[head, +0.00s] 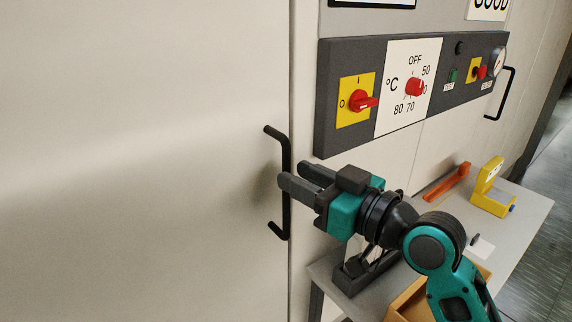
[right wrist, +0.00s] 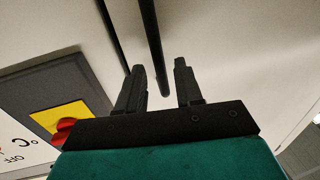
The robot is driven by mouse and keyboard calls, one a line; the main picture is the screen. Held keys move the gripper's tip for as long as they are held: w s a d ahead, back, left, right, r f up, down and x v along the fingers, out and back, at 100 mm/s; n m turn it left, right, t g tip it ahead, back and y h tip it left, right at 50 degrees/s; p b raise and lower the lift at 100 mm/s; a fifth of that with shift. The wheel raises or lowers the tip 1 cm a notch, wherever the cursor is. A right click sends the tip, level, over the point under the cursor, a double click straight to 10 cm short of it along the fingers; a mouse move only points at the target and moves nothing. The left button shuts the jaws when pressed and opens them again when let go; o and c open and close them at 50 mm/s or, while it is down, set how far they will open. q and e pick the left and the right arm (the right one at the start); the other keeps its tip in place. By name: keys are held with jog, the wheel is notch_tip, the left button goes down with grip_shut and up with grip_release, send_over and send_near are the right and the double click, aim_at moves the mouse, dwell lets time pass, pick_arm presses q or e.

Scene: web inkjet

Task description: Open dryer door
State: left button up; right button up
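The dryer door (head: 130,130) is a large pale panel filling the left of the head view. It looks shut along its vertical seam. Its black bar handle (head: 287,215) stands upright near that seam. My right gripper (head: 291,174) is open and empty at the handle, with one finger overlapping the bar in the head view. In the right wrist view the handle (right wrist: 152,45) runs down toward the gap between the parted fingers of my right gripper (right wrist: 160,80). I see no grip on the bar. My left gripper is not in view.
A dark control panel (head: 330,125) with red knobs and a temperature dial juts out right of the seam, above my right gripper. A grey table (head: 525,215) below it holds a yellow device (head: 490,190), an orange tool (head: 447,182) and a tan box (head: 408,302). Another black handle (head: 507,95) is farther right.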

jog(key=x, duration=0.3)
jog(key=shift+w+a, duration=0.25)
grip_shut()
dwell(0.5)
